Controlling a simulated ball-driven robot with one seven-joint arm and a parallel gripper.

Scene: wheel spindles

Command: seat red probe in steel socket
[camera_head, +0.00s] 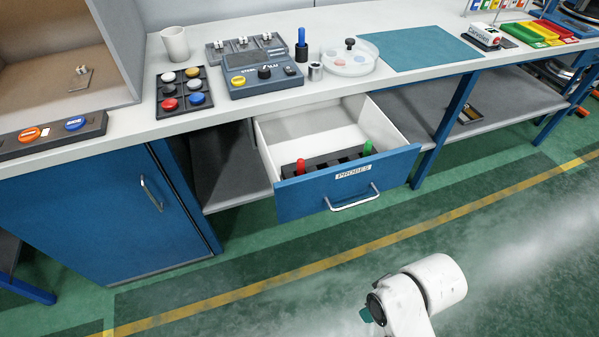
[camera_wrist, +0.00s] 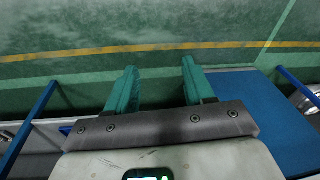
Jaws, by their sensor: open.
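The red probe (camera_head: 301,166) stands upright in the dark rack (camera_head: 322,163) inside the open drawer (camera_head: 347,182), left of a green probe (camera_head: 367,147). A small steel cylinder (camera_head: 315,71), which looks like the steel socket, stands on the bench above the drawer. A blue probe (camera_head: 301,37) stands upright in a black holder (camera_head: 301,53) just behind it. My gripper (camera_wrist: 160,68) is open and empty in the wrist view, with the green floor behind its teal fingers. Neither the red probe nor the socket shows in that view.
A button tray (camera_head: 185,92) and white cup (camera_head: 175,44) are left. Mist drifts over the open floor (camera_head: 270,270) before the bench.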

